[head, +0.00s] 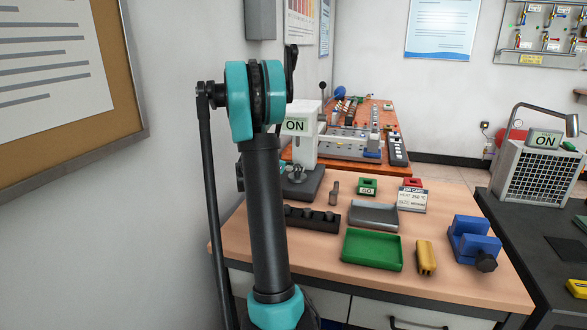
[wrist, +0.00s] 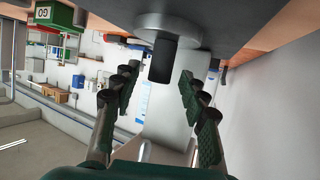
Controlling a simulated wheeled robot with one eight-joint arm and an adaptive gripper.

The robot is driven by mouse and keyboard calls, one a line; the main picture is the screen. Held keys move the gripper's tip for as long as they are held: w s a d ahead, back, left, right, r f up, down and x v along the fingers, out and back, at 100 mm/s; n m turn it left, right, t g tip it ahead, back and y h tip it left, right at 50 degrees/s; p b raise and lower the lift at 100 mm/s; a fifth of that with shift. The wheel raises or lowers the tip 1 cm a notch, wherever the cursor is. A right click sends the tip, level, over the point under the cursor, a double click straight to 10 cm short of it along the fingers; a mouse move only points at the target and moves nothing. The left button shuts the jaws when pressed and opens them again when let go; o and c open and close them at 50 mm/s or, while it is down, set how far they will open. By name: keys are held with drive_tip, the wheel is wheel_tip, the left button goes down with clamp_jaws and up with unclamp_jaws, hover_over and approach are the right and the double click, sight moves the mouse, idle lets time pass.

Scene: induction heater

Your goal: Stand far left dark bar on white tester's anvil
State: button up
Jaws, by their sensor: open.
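The white tester (head: 303,135) with an ON sign stands at the back left of the wooden table, partly behind my arm. In the wrist view, which looks upside down, a dark bar (wrist: 162,62) stands on a round grey anvil disc (wrist: 165,32). My gripper (wrist: 158,74) is open, with its fingers on either side of the bar's free end and a gap visible on both sides. In the head view my gripper is not clear, and the bar is hard to make out there. A dark rack (head: 312,217) with several short dark pieces sits in front of the tester.
A small grey-brown piece (head: 334,188) is beside the rack. A green GO block (head: 367,186), a red block (head: 413,183), a grey tray (head: 374,215), a green tray (head: 372,250), a yellow item (head: 426,257) and a blue vise (head: 473,243) occupy the table. A wall is close at left.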

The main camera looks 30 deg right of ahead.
drive_tip(key=shift+a+r, duration=0.15)
drive_tip(key=shift+r, duration=0.25)
drive_tip(key=v, duration=1.1)
drive_tip(key=shift+s+a, duration=0.15)
drive_tip(key=shift+a, duration=0.2)
